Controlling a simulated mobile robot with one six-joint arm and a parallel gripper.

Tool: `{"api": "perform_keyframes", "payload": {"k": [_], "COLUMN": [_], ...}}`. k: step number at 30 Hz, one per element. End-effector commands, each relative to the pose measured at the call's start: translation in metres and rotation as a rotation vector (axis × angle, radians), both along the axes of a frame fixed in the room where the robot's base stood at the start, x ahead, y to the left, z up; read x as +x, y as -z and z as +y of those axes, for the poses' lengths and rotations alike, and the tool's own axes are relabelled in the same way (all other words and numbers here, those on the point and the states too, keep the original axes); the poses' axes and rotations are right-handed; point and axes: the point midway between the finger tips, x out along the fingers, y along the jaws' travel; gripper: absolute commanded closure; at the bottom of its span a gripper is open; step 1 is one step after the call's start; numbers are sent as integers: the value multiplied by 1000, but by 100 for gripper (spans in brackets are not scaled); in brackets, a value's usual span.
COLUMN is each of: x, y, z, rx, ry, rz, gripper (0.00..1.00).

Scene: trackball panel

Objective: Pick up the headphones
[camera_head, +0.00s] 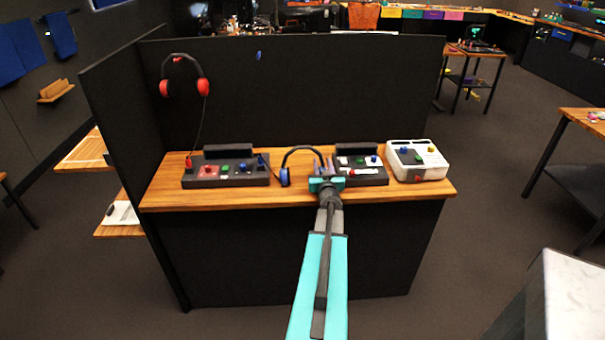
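A pair of black headphones with blue ear cups (285,177) stands on the wooden desk, its band arching up and to the right. My gripper (324,164) is at the right end of that band, with its two fingers apart. The right ear cup is mostly hidden by the gripper, and I cannot tell whether the fingers touch it. A second pair of headphones, black with red ear cups (203,86), hangs on the dark panel at the upper left. Its cord runs down to the desk.
On the wooden desk (420,192) are a black control box (230,182) at left, another black control box (372,177) right of my gripper, and a white box (417,161) at the right end. A dark panel (360,90) stands behind, with a dark side wall at left.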

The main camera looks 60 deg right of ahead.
Motion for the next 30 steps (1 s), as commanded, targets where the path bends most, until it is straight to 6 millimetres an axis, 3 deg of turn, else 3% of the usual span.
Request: {"api": "perform_keyframes", "payload": {"k": [1,5,6,19,30], "x": [0,0,0,0,-4], "y": [0,0,0,-6,-36], "z": [0,0,0,0,6], "rx": [0,0,0,-1,0], "ry": [0,0,0,0,0], "rz": [0,0,-1,0,0], "gripper": [77,99,100,100,100]}}
